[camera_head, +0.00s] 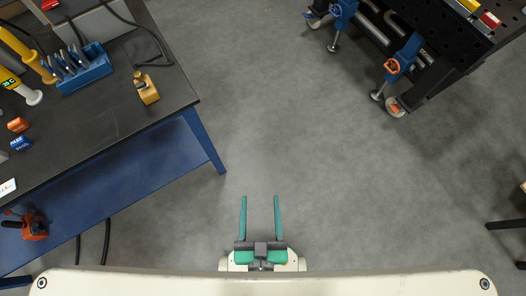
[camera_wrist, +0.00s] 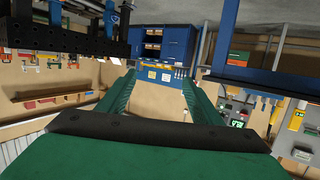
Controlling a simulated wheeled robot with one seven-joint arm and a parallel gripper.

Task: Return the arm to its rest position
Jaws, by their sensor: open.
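My gripper (camera_head: 260,218) shows at the bottom middle of the head view, close in front of my own pale body. Its two green fingers are parallel and apart, with only bare floor seen between them. In the wrist view my gripper (camera_wrist: 158,88) also shows its green fingers spread wide, with nothing held between them. Most of my arm is hidden in the head view.
A dark-topped workbench (camera_head: 110,115) with blue legs stands at the left, holding a blue tool rack (camera_head: 85,70) and a yellow block (camera_head: 147,90). A black perforated rack (camera_head: 455,45) stands at the upper right. Grey floor (camera_head: 290,120) between them is clear. A blue cabinet (camera_wrist: 172,42) shows in the wrist view.

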